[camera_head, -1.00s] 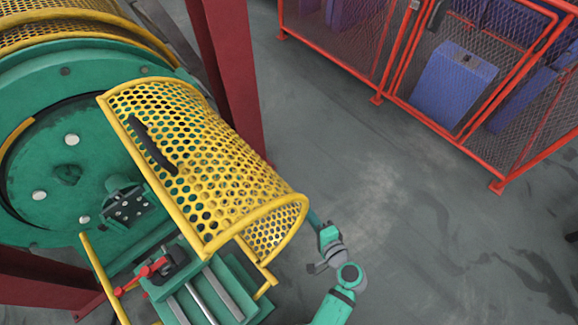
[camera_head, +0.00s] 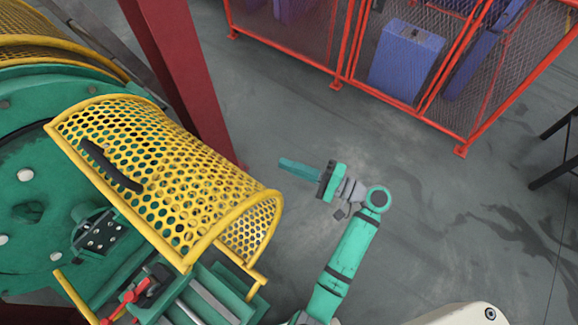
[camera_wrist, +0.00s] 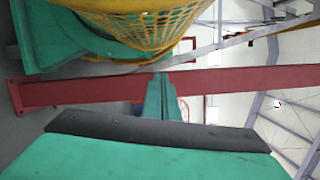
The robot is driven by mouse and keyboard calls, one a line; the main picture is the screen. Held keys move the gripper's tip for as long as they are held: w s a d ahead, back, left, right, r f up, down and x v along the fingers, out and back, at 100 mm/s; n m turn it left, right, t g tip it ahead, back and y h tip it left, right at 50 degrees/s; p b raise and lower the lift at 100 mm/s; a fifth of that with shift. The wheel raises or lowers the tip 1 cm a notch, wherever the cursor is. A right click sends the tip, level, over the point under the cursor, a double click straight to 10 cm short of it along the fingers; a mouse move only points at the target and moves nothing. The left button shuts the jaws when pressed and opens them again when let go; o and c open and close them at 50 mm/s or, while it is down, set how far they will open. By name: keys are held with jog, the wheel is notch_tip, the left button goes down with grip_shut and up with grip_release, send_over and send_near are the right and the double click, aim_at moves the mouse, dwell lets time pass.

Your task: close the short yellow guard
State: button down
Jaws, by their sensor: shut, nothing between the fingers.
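The short yellow guard (camera_head: 165,170) is a curved perforated cover with a yellow tube frame, at the left in the head view. It arches over the green machine bed, with a black handle (camera_head: 110,166) on its upper left side. My gripper (camera_head: 284,164) is to the right of the guard, apart from it, over the floor. Its green fingers are together, pointing left, and hold nothing. In the wrist view the fingers (camera_wrist: 161,98) show end-on at the middle, and yellow mesh (camera_wrist: 150,22) shows above them.
A dark red post (camera_head: 180,80) stands behind the guard. Red mesh fencing (camera_head: 340,45) with a blue box (camera_head: 405,62) runs along the back. Red-handled fittings (camera_head: 135,295) are below the guard. Grey floor (camera_head: 400,160) is clear to the right of my arm.

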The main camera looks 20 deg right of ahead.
jog(key=w+a+r, duration=0.1)
jog(key=w+a, duration=0.1)
jog(key=a, duration=0.6)
jog(key=shift+w+a, duration=0.15)
jog(key=shift+a, duration=0.15)
jog(key=shift+r, duration=0.1)
